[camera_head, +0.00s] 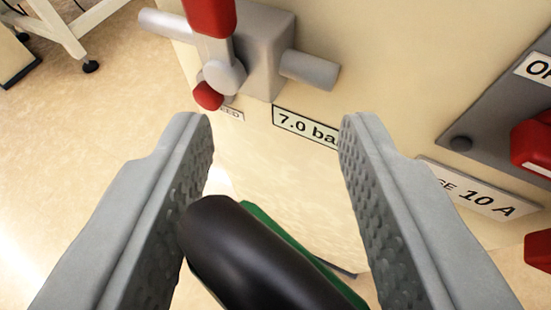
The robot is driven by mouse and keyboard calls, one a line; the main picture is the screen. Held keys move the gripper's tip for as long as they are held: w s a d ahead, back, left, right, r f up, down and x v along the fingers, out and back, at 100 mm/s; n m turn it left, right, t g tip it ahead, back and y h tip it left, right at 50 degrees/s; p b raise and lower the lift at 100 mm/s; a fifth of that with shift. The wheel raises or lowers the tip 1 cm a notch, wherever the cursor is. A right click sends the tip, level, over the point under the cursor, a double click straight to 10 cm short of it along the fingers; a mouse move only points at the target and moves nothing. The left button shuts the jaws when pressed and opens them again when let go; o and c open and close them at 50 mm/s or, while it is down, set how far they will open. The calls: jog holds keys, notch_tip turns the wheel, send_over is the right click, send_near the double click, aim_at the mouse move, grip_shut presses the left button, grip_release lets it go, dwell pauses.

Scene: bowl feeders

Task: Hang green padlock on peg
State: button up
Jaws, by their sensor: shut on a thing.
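My gripper (276,135) is in the lower half of the view, its two grey textured fingers set wide apart and shut on the green padlock (290,238). Only a strip of its green body shows, behind a thick rounded black part (250,255) that lies between the fingers. The lower end of the padlock is cut off by the bottom edge. I cannot make out a peg for certain in this view.
A cream panel (400,60) fills the view ahead. It bears a grey valve (262,50) with a red handle (211,15), a "7.0 ba" label (303,127), a "10 A" label (482,190) and a red switch (533,145) at right. Open floor (80,150) lies at left.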

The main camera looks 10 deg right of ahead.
jog(key=shift+s+a+r, duration=0.1)
jog(key=shift+s+r, duration=0.15)
jog(key=shift+r, duration=0.6)
jog(key=shift+s+a+r, duration=0.1)
jog(key=shift+s+r, duration=0.15)
jog(key=shift+r, duration=0.55)
